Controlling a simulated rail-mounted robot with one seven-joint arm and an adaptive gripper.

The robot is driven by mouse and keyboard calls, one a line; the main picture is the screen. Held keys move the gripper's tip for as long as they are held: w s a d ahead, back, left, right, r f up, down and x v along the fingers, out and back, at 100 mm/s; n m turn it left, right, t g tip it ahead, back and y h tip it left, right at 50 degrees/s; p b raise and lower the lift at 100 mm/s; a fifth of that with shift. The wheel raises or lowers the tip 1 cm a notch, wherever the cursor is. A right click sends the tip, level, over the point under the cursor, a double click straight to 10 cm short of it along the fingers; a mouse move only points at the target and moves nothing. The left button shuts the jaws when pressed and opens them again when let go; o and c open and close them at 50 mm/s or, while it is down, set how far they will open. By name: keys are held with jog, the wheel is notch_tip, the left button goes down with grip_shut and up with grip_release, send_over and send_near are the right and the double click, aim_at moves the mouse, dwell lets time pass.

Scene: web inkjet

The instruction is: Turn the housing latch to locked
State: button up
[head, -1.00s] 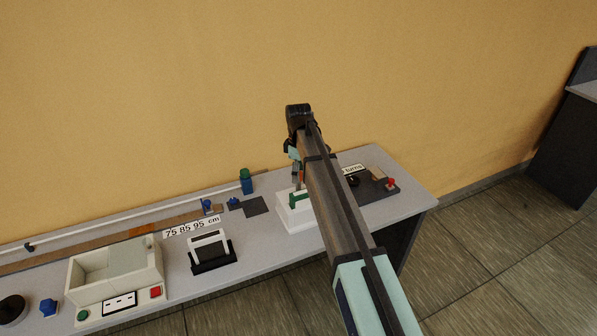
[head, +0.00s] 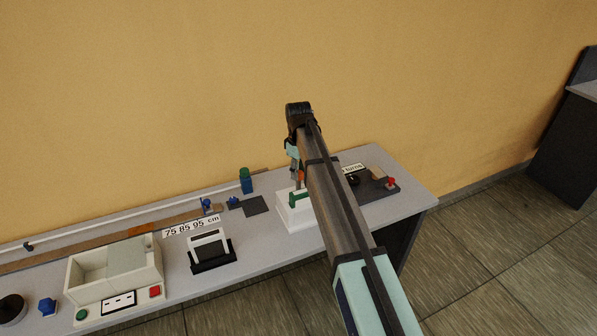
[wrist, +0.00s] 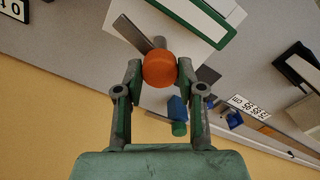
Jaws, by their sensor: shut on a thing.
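The latch has an orange knob (wrist: 160,69) and a grey bar (wrist: 132,33) running up and left from it in the wrist view. It sits at the white housing (head: 297,219), which has a green part (head: 298,199) on it. My gripper (wrist: 159,66) is shut on the orange knob, with one finger on each side of it. In the head view, my gripper (head: 296,174) is over the housing, and the arm hides the housing's right side. Any lock marking is not visible.
A green-topped blue bottle (head: 246,181) and a dark grey pad (head: 255,204) lie left of the housing. A dark block with a red knob (head: 391,183) is on the right. A black-and-white stand (head: 211,250) and a cream tray box (head: 78,275) are farther left.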

jog(key=m+b, duration=0.1)
jog(key=m, duration=0.6)
jog(key=shift+f, duration=0.1)
jog(key=m, duration=0.4)
jog(key=shift+m, duration=1.6)
jog(key=shift+s, duration=0.1)
jog(key=o, duration=1.1)
jog(key=shift+o, duration=0.2)
notch_tip(320, 180, up, 12)
